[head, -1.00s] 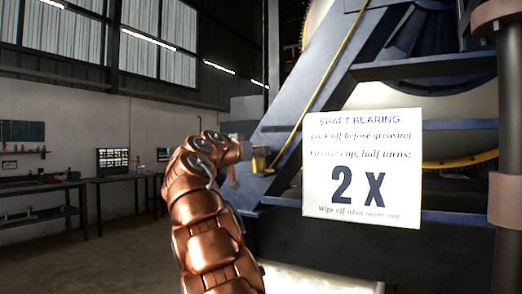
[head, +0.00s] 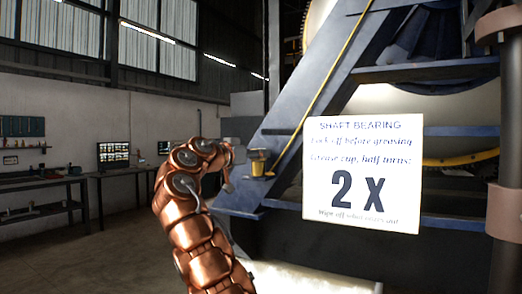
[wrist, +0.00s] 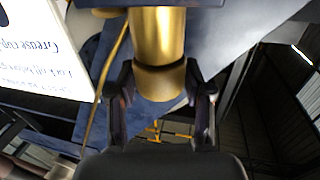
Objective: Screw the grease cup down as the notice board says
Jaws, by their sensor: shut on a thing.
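The grease cup is a brass cylinder (wrist: 157,38) with a wider rounded end. It comes down from the top edge of the wrist view, between the two dark fingers of my gripper (wrist: 159,88), which are shut on its wider end. The white notice board (head: 362,195) stands to the right of my arm and reads "Shaft bearing", "Lock off before greasing", "Grease cup, half turns: 2 X" and a wipe-off line. Its corner shows upside down in the wrist view (wrist: 45,50).
A blue steel frame (head: 305,120) with a yellow rod (head: 325,85) rises behind the board. A small yellow thing with a dark top (head: 258,163) sits near the rod's foot. A brown post (head: 505,150) stands at right. Workbenches (head: 40,185) line the left wall, with open floor before them.

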